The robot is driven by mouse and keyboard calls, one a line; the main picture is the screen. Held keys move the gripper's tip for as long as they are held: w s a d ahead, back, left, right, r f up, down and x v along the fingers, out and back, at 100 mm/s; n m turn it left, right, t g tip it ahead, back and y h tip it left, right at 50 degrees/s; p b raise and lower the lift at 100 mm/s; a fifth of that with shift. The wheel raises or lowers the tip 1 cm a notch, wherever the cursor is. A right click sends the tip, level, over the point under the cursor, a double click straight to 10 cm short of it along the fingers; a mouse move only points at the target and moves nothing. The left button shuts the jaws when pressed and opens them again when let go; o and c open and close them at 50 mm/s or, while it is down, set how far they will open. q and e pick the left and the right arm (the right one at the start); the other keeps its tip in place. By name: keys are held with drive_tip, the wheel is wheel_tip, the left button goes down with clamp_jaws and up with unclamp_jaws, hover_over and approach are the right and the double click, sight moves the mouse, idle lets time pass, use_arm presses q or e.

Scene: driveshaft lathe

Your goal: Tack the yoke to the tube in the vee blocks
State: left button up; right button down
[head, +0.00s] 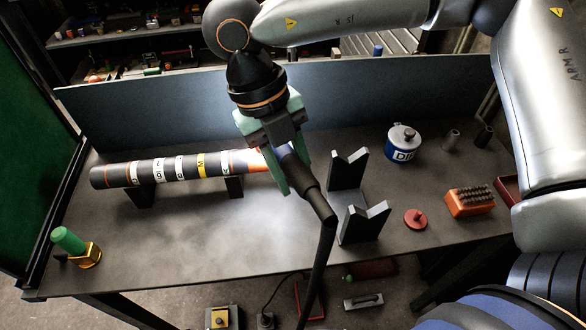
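The dark tube (142,173) lies across two black vee blocks (144,197) on the bench, banded with white and yellow labels. Its right end glows orange (247,161). My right gripper (284,170), with green fingers, is at that end, shut on a dark welding torch (305,181). The torch's cable runs down over the bench's front edge. The gripper hides the torch tip and the joint, so I cannot make out the yoke or whether the torch touches it. My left gripper is out of view.
Empty grey vee-shaped stands (348,200) are just right of the torch. Further right are a blue-and-white can (403,144), a red knobbed disc (415,219) and an orange box (470,202). A green-topped object (70,241) stands front left. The front middle is clear.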

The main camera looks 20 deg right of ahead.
sight(293, 153)
drive_tip(key=shift+r+p, duration=2.55)
drive_tip(key=shift+r, duration=1.5)
